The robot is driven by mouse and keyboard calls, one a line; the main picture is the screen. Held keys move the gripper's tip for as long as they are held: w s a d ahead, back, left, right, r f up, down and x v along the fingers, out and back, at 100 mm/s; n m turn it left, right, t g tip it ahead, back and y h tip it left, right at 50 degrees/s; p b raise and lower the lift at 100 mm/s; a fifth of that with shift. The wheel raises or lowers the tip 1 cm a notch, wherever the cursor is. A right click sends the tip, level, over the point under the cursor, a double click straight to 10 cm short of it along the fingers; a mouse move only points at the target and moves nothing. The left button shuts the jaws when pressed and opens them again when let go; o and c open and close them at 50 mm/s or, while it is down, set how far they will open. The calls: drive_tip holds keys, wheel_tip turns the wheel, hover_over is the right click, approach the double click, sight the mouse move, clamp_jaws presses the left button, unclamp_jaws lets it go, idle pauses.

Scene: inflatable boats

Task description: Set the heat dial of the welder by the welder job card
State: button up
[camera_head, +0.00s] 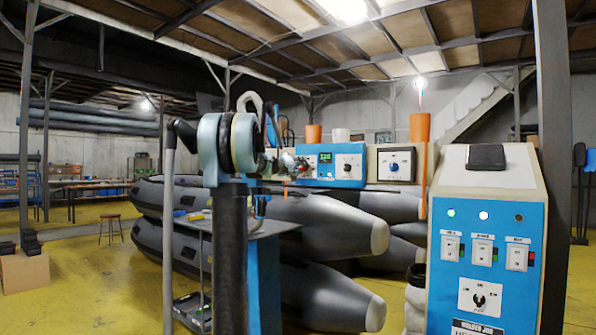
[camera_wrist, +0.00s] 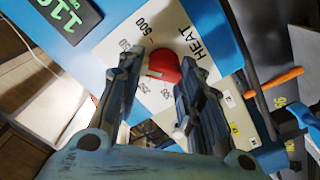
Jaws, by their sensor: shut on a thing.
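The heat dial (camera_wrist: 164,66) is a red knob on a white plate (camera_wrist: 110,52) marked HEAT, with a number scale including 500. My gripper (camera_wrist: 160,72) has one finger on each side of the knob and is shut on it. In the head view, my gripper (camera_head: 290,164) reaches the left part of the blue welder panel (camera_head: 326,178); the dial is hidden there. A green display (camera_wrist: 68,14) is cut off in the wrist view. The welder job card (camera_head: 477,328) is on the blue cabinet front, mostly cut off by the lower edge; its values are not readable.
A cabinet (camera_head: 498,183) with lights, switches and a dial stands at the right. A second dial (camera_head: 394,166) is beside the welder panel. Orange cups (camera_head: 314,133) stand on top. Grey inflatable boats (camera_head: 325,225) lie behind. Yellow floor (camera_head: 100,290) is open at the left.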

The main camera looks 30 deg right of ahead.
drive_tip(key=shift+f+m, duration=0.1)
drive_tip(key=shift+m, duration=0.9)
drive_tip(key=o, duration=1.1)
drive_tip(key=shift+w, duration=0.1)
drive_tip(key=shift+c, duration=0.2)
drive_tip(key=v, duration=1.2)
drive_tip(key=shift+f, duration=0.1)
